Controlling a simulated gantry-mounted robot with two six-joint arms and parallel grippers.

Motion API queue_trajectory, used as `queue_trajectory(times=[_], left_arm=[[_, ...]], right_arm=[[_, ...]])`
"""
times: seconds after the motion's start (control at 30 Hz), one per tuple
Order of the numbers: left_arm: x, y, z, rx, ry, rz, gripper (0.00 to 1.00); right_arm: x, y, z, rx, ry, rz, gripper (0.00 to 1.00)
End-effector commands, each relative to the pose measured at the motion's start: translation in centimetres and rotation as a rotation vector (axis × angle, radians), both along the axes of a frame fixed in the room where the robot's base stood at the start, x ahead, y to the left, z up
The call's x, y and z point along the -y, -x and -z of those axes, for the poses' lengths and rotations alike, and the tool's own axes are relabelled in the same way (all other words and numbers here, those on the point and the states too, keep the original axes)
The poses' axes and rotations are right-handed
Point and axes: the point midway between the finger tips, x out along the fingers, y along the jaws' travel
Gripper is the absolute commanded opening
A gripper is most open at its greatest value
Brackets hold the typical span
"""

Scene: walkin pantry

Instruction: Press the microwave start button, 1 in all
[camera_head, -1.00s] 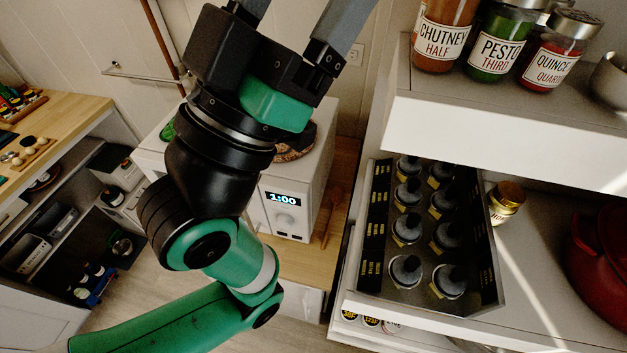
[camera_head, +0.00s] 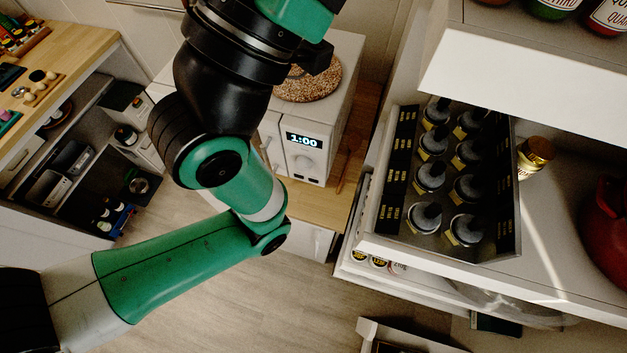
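The white microwave (camera_head: 312,110) stands on a wooden counter behind my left arm. The start button is too small to tell apart on the panel. My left arm covers much of the microwave's left front. My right gripper is not in view.
A round woven mat (camera_head: 308,82) lies on the microwave. At right, a shelf unit holds a dark tray (camera_head: 398,170) of several grey-topped jars, a gold-lidded jar (camera_head: 536,154) and a red pot (camera_head: 606,232). A wooden counter (camera_head: 70,62) stands at left. Floor between is clear.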

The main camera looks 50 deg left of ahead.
Motion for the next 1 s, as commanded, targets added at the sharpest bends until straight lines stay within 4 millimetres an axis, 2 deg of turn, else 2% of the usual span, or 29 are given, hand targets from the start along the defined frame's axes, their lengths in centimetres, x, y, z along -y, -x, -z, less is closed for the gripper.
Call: queue_trajectory(times=[0.03, 0.3, 0.4, 1.0], left_arm=[[0.00, 0.00, 0.00, 0.000, 0.000, 0.000, 0.64], [0.00, 0.00, 0.00, 0.000, 0.000, 0.000, 0.15], [0.00, 0.00, 0.00, 0.000, 0.000, 0.000, 0.00], [0.00, 0.00, 0.00, 0.000, 0.000, 0.000, 0.00]], right_arm=[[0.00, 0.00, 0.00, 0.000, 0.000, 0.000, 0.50], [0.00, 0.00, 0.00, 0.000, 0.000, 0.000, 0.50], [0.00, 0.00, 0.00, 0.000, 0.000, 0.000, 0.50], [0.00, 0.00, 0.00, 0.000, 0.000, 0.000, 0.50]])
